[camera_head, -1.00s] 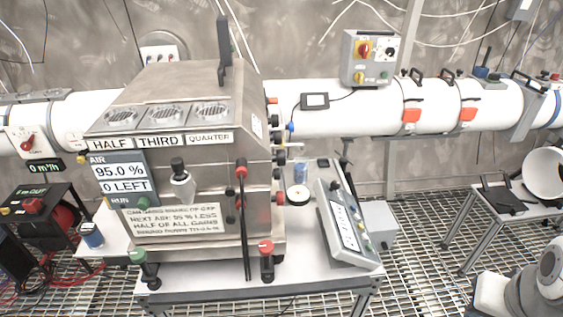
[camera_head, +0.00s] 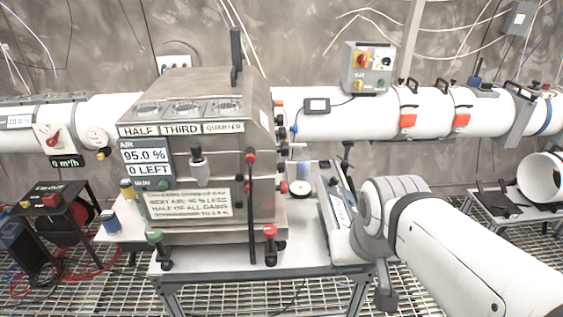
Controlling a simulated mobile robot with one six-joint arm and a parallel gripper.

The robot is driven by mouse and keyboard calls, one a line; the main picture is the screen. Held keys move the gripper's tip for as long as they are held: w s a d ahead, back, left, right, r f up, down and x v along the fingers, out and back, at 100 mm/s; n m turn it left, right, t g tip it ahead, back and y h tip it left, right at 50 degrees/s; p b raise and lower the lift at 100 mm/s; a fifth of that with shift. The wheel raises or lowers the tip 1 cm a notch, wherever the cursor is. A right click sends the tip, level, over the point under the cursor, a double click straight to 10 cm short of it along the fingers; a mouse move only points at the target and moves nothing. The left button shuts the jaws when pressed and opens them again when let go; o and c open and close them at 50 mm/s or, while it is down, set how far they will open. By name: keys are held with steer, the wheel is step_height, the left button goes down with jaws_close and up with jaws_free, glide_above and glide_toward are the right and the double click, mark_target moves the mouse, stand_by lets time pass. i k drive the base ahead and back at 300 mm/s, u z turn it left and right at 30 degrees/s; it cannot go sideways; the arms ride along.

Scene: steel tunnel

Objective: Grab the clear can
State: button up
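A small clear can with a bluish tint (camera_head: 303,171) stands on the bench just right of the steel machine (camera_head: 195,145), behind a white round disc. It is small in view, and the machine's side fittings are close to its left. My white and grey arm reaches in from the lower right, in front of the bench's right end. My gripper's fingers cannot be made out in this view. The arm is apart from the clear can in the picture.
A sloped control panel (camera_head: 337,212) stands right of the can, partly behind my arm. Red and black levers (camera_head: 251,200) rise at the machine's front. A blue can (camera_head: 109,221) stands on a side shelf. A white pipe (camera_head: 330,120) runs behind.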

mark_target(304, 169)
steer(key=z, duration=0.1)
steer(key=i, duration=0.45)
steer(key=u, duration=0.3)
steer(key=k, duration=0.5)
steer(key=z, duration=2.05)
steer(key=i, duration=2.45)
steer(key=z, duration=0.05)
